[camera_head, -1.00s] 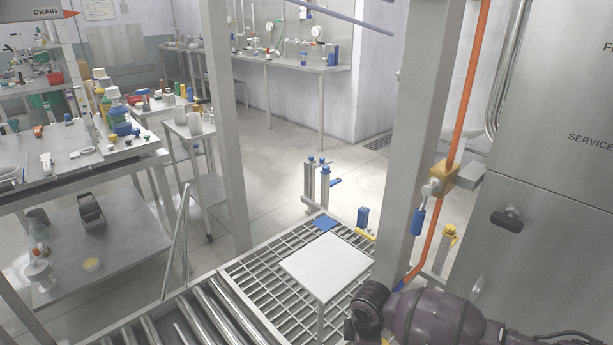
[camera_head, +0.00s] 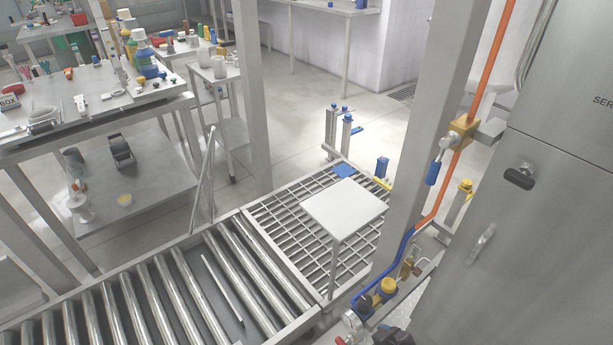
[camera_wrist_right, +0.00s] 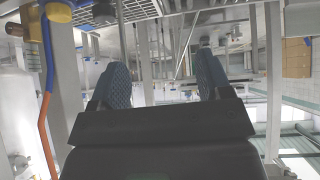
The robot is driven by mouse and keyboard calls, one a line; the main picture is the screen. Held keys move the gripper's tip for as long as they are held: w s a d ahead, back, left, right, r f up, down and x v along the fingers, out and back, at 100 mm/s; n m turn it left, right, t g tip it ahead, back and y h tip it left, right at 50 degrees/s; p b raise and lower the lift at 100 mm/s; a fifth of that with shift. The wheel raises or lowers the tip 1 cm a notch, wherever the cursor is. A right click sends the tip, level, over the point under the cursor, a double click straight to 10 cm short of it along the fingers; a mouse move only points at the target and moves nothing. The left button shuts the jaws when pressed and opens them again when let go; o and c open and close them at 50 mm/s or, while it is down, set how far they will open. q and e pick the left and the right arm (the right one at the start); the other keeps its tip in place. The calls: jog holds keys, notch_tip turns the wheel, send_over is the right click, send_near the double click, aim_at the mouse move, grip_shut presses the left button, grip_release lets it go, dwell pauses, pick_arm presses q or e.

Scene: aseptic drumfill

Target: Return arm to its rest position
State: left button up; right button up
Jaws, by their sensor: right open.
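My right gripper (camera_wrist_right: 160,85) shows in the right wrist view with its two blue textured finger pads wide apart and nothing between them. That view is tilted, with posts, pipes and the room behind the fingers. In the head view, only a dark piece at the bottom edge right of centre may be part of my right arm; the gripper itself is not visible there. My left gripper is in neither view.
A roller conveyor (camera_head: 150,300) runs along the bottom left to a grating (camera_head: 290,225) with a small white table (camera_head: 345,208). A steel post (camera_head: 425,130) with an orange pipe (camera_head: 487,90) and blue-handled valve (camera_head: 440,160) stands at right, beside a steel cabinet (camera_head: 530,240). A cluttered bench (camera_head: 95,90) is at left.

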jog(key=s+d+r+m+t+h+p, duration=0.1)
jog(key=s+d+r+m+t+h, duration=0.2)
jog(key=s+d, duration=0.7)
notch_tip(320, 180, up, 2)
jog(key=d+m+h, duration=0.1)
jog(key=d+m, duration=0.1)
jog(key=m, duration=0.1)
jog(key=shift+s+d+r+t+h, duration=0.25)
jog(key=shift+s+d+t+h, duration=0.05)
jog(key=shift+s+d+t, duration=0.1)
